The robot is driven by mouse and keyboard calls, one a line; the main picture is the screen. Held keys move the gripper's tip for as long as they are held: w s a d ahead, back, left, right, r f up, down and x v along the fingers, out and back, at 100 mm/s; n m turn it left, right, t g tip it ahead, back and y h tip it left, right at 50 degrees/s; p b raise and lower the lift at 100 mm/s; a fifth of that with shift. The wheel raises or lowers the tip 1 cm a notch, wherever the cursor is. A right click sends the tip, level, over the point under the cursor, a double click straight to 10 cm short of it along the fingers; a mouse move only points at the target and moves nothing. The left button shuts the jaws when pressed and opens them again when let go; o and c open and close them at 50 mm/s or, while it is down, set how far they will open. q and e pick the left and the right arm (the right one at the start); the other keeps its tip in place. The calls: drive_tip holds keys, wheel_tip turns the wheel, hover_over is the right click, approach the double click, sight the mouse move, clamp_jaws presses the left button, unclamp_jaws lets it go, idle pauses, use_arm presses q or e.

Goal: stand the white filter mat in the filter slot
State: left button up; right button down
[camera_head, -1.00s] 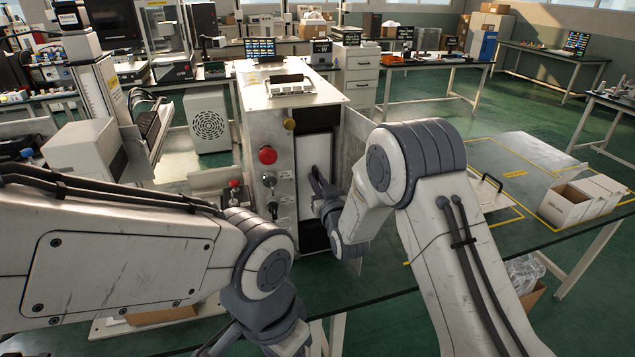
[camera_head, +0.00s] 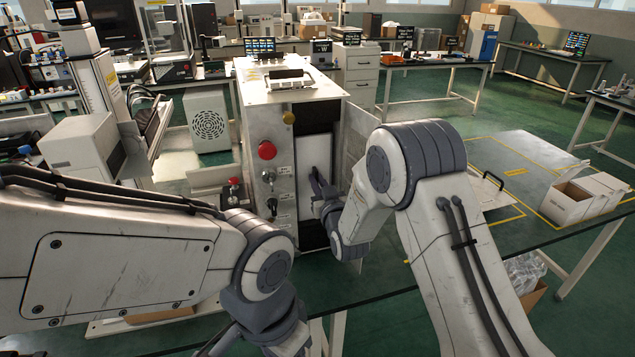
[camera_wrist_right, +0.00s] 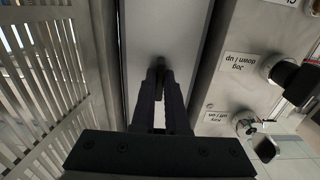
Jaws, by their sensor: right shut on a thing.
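The white filter mat (camera_head: 312,152) stands upright in the dark filter slot (camera_head: 316,115) on the front of the machine cabinet. In the right wrist view the mat (camera_wrist_right: 170,32) is a pale upright panel between the slot's sides. My right gripper (camera_head: 314,177) is at the mat's front face; in the wrist view its fingers (camera_wrist_right: 160,70) are closed together on the mat. Whether the mat is fully seated at the bottom is hidden by my gripper and wrist. My left gripper (camera_head: 218,343) is low at the bottom edge, partly cut off, its jaws unclear.
The cabinet (camera_head: 262,130) has a red button (camera_head: 267,150) and switches left of the slot. An open door panel (camera_head: 357,135) stands right of it; a vented panel (camera_wrist_right: 50,80) flanks the gripper in the wrist view. An open box (camera_head: 566,203) sits on the right.

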drive_tip(key=shift+f, duration=0.3)
drive_tip(key=c, duration=0.8)
unclamp_jaws()
drive_tip(key=shift+c, duration=0.2)
drive_tip(key=b+v, duration=0.2)
drive_tip(key=v, duration=0.6)
drive_tip(key=shift+a, duration=0.1)
